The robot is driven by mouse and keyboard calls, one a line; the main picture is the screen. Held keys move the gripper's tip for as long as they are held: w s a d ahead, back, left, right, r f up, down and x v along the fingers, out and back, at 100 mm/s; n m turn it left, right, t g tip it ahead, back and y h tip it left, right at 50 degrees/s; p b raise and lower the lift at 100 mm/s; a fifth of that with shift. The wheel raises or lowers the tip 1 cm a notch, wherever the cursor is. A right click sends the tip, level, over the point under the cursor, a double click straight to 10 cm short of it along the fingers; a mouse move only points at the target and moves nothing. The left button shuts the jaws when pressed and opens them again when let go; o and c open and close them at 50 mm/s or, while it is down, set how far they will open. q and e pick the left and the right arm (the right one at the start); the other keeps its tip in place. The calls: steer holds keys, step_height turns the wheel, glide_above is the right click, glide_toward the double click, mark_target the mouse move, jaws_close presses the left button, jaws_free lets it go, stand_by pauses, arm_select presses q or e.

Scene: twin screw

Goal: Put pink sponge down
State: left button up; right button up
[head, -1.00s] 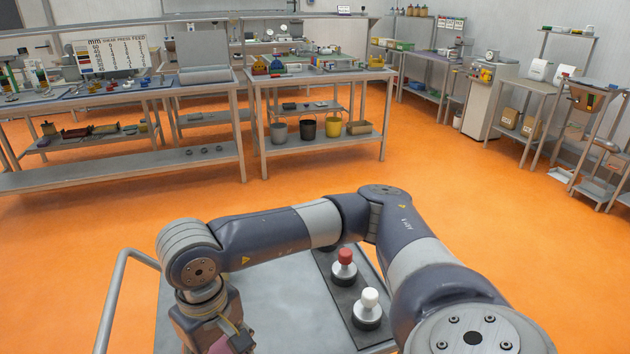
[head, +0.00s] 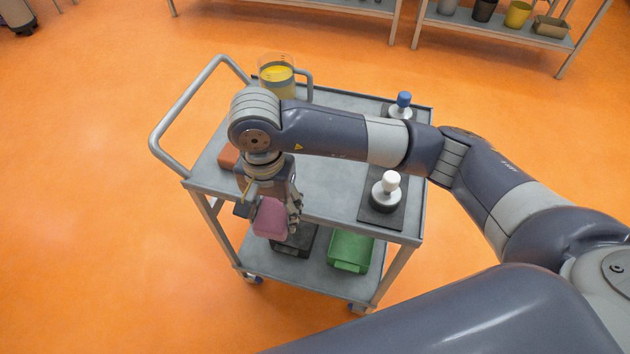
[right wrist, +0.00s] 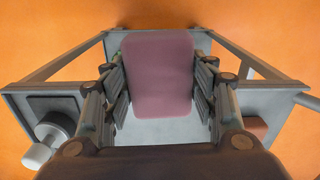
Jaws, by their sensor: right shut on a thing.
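The pink sponge (head: 270,218) is held between the fingers of my right gripper (head: 268,204), at the near edge of the grey cart's top (head: 325,185). In the right wrist view the sponge (right wrist: 158,75) sits flat-faced between both finger pads of the gripper (right wrist: 160,90), with part of the cart top below it in the picture. I cannot tell how high it is above the top, or whether it touches anything. My left gripper is not in view.
On the cart top are a jug with yellow contents (head: 278,78), a reddish-brown block (head: 229,157), a white-knobbed piece (head: 387,190) and a blue-knobbed one (head: 402,105). A green bin (head: 350,250) and a dark item (head: 295,241) are on the lower shelf. The top's middle looks clear.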

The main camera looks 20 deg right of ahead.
steer(key=shift+a+f, duration=0.2)
steer(key=shift+a, duration=0.55)
steer(key=shift+w+m, duration=0.15)
steer(key=shift+m, duration=0.15)
steer(key=p, duration=0.4)
glide_above(313, 184)
steer(key=s+a, duration=0.2)
steer(key=shift+w+d+f, duration=0.15)
steer(key=shift+w+f, duration=0.05)
steer(key=shift+f, duration=0.45)
steer(key=shift+w+d, duration=0.35)
steer(key=shift+d, duration=0.15)
steer(key=shift+w+d+p, duration=0.3)
steer(key=shift+w+d, duration=0.05)
steer(key=shift+d, duration=0.1)
step_height(313, 184, down, 4)
steer(key=shift+r+p, duration=0.25)
steer(key=shift+p, duration=0.4)
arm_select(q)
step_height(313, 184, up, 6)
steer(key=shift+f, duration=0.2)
arm_select(e)
steer(key=shift+f, duration=0.15)
steer(key=shift+f, duration=0.1)
